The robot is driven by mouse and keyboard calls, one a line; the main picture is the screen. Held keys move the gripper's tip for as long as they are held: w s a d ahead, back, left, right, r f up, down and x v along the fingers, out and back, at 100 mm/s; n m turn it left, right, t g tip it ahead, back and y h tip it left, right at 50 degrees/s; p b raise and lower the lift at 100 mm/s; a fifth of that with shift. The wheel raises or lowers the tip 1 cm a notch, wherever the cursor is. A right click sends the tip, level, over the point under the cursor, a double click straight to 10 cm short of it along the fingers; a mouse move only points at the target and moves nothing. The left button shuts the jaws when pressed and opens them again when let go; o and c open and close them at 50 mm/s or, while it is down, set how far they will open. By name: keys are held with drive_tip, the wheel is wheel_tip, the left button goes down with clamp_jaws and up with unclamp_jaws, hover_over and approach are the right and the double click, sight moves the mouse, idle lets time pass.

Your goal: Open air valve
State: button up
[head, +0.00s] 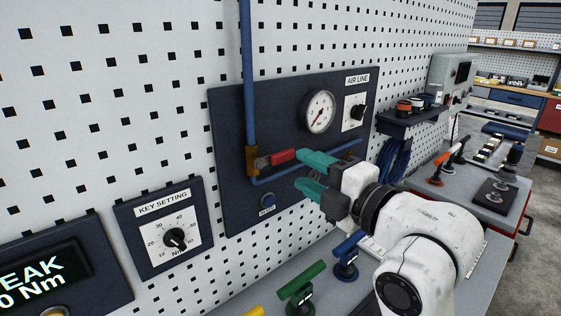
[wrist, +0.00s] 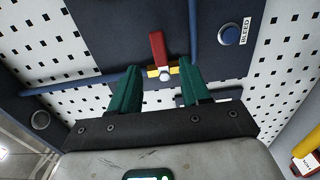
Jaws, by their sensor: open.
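The air valve has a red lever (head: 283,157) and a brass body (head: 252,159) on the blue pipe of the dark AIR LINE panel. The lever lies crosswise to the vertical pipe, pointing right. My gripper (head: 301,170) is open and empty, its teal fingers at the lever's right end in the head view. In the wrist view, the red lever (wrist: 157,47) and brass fitting (wrist: 153,72) appear between and beyond the fingertips (wrist: 161,72). I cannot tell whether a finger touches the lever.
The panel holds a pressure gauge (head: 319,111), a black knob (head: 358,112) and a blue BLEED button (head: 267,201). A KEY SETTING dial (head: 175,239) is at left. Green (head: 302,287) and blue (head: 347,257) tools stand on the bench below. A coiled blue hose (head: 394,160) hangs at right.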

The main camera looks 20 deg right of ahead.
sight(284, 159)
drive_tip(key=p+x, duration=0.2)
drive_tip(key=x, duration=0.5)
drive_tip(key=shift+w, duration=0.2)
clamp_jaws()
idle(0.4)
